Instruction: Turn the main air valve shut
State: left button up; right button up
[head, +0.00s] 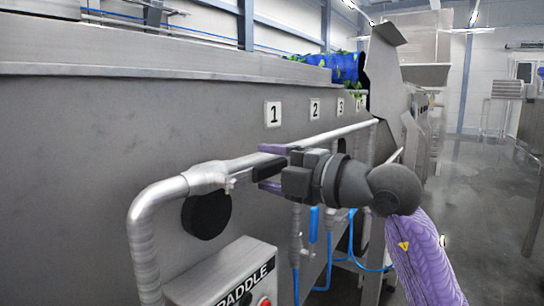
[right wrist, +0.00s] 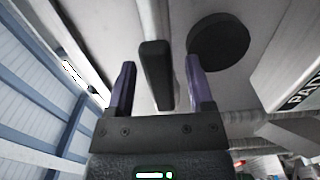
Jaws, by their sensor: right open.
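The main air valve sits on the thick silver pipe (head: 160,205) at the left of the head view. Its lever (head: 240,178) runs along the pipe toward my right gripper and ends in a dark grip. In the right wrist view the dark lever grip (right wrist: 156,75) stands between the two purple fingers, with a gap on each side. My right gripper (head: 270,168) is open around the grip; its fingers also show in the right wrist view (right wrist: 158,88). The gripper body hides part of the lever's end. My left gripper is not in view.
A black round disc (head: 206,215) is on the wash tank wall (head: 80,130) below the pipe. A grey box marked PADDLE (head: 225,275) stands at lower left. Blue hoses (head: 330,245) hang below the pipe. Number plates (head: 273,114) line the wall. Open floor (head: 480,190) lies right.

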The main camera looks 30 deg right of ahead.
grip_shut()
dwell(1.4)
